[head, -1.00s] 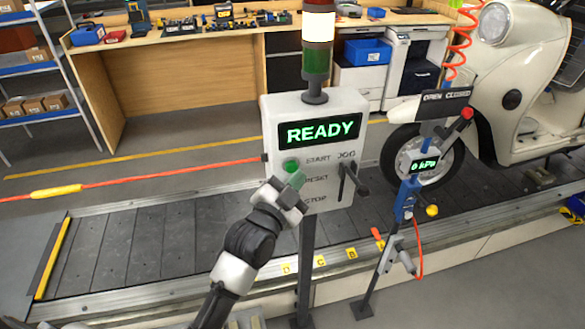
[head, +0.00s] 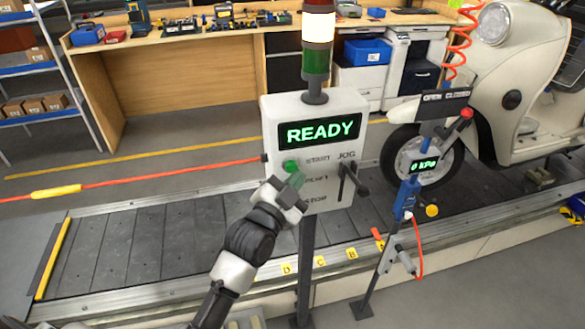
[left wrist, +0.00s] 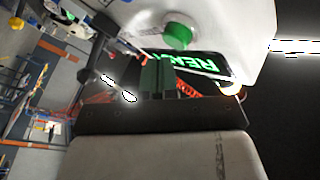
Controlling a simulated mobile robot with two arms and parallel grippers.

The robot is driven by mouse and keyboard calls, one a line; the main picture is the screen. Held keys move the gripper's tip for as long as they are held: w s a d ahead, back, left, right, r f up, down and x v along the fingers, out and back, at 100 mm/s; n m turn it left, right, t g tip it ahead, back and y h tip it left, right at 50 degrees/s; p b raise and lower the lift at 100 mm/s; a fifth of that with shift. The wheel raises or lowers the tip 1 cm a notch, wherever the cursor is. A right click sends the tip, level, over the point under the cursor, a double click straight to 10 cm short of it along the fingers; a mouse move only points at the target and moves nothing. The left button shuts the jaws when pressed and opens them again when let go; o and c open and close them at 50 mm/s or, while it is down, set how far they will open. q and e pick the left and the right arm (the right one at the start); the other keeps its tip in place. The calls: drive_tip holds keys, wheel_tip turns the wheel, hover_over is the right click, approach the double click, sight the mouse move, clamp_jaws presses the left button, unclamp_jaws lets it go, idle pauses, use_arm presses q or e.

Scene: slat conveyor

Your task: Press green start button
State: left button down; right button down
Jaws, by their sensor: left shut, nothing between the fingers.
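The green start button (head: 290,167) sticks out of the white control box (head: 270,110), beside the START label. It also shows in the left wrist view (left wrist: 178,36), just beyond my fingertips. My left gripper (head: 297,181) is shut and empty, in front of the box just below and right of the button. In the left wrist view its dark green fingers (left wrist: 158,76) point toward the box, with a gap to the button in the picture. The display (head: 319,131) reads READY. The fingers partly cover the lower labels. My right gripper is not in view.
A black JOG lever (head: 352,178) sticks out right of the labels. A signal tower (head: 318,40) stands on the box, its white section lit. A blue tool stand (head: 408,190) is to the right. The slat conveyor (head: 140,240) and cream scooter (head: 530,90) are behind.

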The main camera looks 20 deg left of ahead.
use_arm(q)
drive_tip(key=shift+w+a, duration=0.2)
drive_tip(key=shift+w, duration=0.1)
